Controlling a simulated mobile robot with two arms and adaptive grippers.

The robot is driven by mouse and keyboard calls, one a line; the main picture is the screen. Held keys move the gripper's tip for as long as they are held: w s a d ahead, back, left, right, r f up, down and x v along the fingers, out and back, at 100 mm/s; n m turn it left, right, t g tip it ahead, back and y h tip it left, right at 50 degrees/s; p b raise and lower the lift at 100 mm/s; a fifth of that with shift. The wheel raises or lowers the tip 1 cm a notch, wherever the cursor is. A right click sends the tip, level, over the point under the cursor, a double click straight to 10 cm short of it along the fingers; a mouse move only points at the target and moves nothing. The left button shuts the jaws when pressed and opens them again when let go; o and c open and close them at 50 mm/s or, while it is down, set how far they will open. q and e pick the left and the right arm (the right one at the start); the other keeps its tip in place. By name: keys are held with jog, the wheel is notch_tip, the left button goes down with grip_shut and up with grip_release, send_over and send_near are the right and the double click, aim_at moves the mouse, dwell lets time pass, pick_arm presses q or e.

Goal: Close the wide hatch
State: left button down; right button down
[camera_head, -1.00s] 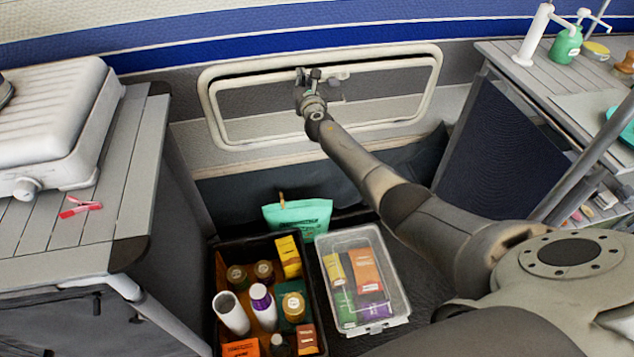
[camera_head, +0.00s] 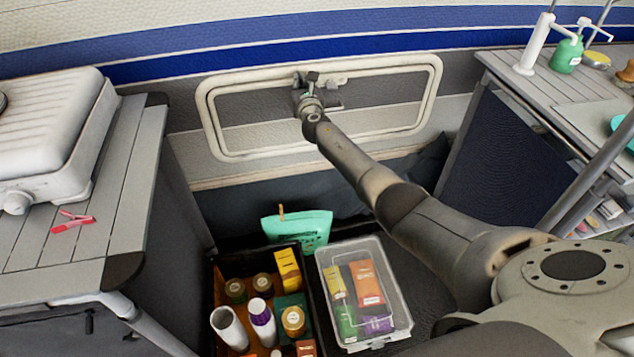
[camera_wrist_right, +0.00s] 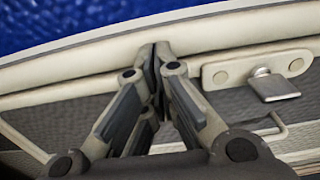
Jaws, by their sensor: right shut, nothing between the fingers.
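The wide hatch (camera_head: 262,138) is a long panel with a cream rounded rim in the van wall, seen in the head view. Its upper edge lies close to the top of the surrounding frame; I cannot tell whether it is fully flush. My right gripper (camera_head: 308,78) is at the hatch's upper edge, near the middle, and hides part of it. In the right wrist view the right gripper (camera_wrist_right: 160,52) has its fingertips together and empty, at the cream rim. A metal latch (camera_wrist_right: 272,88) sits on a cream plate to their right. My left gripper is not in view.
Below the hatch stand a black crate (camera_head: 212,300) of bottles and jars, a clear lidded box (camera_head: 400,322) and a mint-green bag (camera_head: 312,232). A slatted counter (camera_head: 125,185) with a white case is at left. Another counter (camera_head: 505,65) is at right.

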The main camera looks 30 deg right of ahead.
jog(key=shift+s, duration=0.15)
jog(key=v, duration=1.1)
jog(key=shift+s, duration=0.4)
